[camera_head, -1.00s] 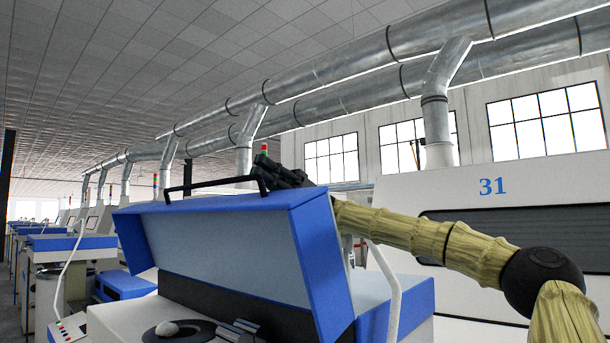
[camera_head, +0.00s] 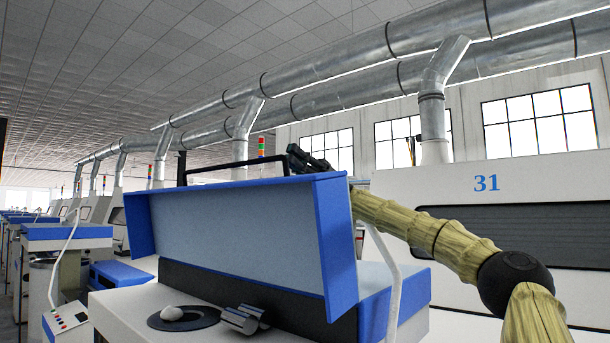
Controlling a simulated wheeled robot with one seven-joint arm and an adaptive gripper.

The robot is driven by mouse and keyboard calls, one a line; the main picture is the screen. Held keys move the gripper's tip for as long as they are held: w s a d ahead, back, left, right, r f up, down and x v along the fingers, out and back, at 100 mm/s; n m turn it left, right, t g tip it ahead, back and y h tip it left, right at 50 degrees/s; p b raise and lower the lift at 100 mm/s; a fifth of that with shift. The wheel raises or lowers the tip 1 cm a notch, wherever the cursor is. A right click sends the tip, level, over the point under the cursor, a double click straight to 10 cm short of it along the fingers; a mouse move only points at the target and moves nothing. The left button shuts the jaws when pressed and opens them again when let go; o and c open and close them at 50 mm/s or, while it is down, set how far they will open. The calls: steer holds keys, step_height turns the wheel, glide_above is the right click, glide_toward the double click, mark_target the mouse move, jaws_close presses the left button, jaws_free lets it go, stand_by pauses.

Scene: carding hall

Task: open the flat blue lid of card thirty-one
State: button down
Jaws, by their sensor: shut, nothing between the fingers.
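The blue lid (camera_head: 338,235) of card thirty-one stands raised and steep, its pale grey-blue inner face (camera_head: 235,225) towards me. A black bar handle (camera_head: 232,165) shows above its top edge. My gripper (camera_head: 308,161) is dark and sits at the lid's top right, by the right end of the handle. It is shut, with nothing seen between its fingers. The lid's top edge hides part of it, and I cannot tell whether it touches the lid or handle. The white card body bears the blue number 31 (camera_head: 486,183).
Below the lid are a dark round plate (camera_head: 184,318) with a white lump (camera_head: 171,313) and metal rollers (camera_head: 245,319). A pale curved tube (camera_head: 387,285) stands at the lid's right. More machines (camera_head: 75,237) line the left. Ducts run overhead.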

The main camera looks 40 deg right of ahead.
steer(key=b+v, duration=0.1)
steer(key=v, duration=0.3)
steer(key=shift+w, duration=0.1)
steer(key=shift+d, duration=0.15)
